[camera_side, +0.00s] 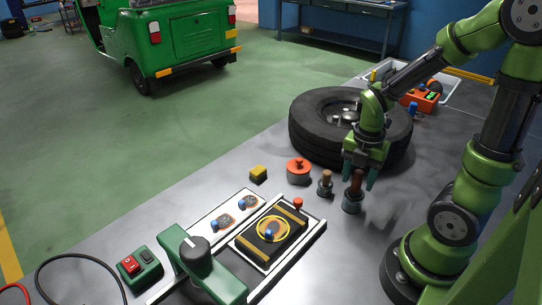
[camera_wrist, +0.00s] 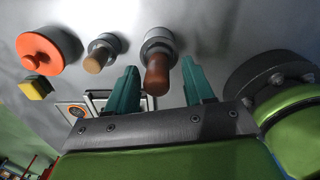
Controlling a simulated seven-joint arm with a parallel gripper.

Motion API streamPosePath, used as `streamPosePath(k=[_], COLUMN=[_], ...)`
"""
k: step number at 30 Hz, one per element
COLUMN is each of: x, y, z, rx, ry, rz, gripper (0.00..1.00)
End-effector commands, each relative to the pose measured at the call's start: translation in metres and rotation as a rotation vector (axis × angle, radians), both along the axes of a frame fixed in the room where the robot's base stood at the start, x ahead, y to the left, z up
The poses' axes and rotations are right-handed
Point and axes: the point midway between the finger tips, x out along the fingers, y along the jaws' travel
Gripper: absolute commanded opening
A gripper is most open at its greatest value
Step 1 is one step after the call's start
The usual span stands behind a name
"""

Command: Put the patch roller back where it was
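Two wooden-handled tools stand upright on the grey bench; I cannot tell which is the patch roller. The larger tool (camera_side: 352,201) is below my gripper (camera_side: 359,175). The smaller tool (camera_side: 325,184) stands just left of it. In the wrist view, the larger tool's brown handle (camera_wrist: 157,75) shows between the teal fingers of my gripper (camera_wrist: 159,66), with gaps on both sides. My gripper is open and holds nothing. The smaller tool (camera_wrist: 101,55) shows left of the fingers, apart from them.
A red round container (camera_side: 299,172) and a yellow block (camera_side: 258,173) stand left of the tools. A large tyre (camera_side: 305,138) lies behind them. A tray with a dark pad (camera_side: 252,246), a white board (camera_side: 216,212) and a green press (camera_side: 205,267) are at front left.

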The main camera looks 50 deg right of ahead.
Motion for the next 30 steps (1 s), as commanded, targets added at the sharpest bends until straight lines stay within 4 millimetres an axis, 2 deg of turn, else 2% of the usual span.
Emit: streamPosePath(k=[6,10,24,30], x=[0.000,0.001,0.001,0.001], y=[0.000,-0.001,0.000,0.000], z=[0.001,0.012,0.108,0.129], rx=[-0.001,-0.002,-0.002,-0.001], ry=[-0.002,-0.006,-0.006,-0.003], rz=[0.000,0.001,0.001,-0.001], gripper=[0.52,0.52,0.52,0.52])
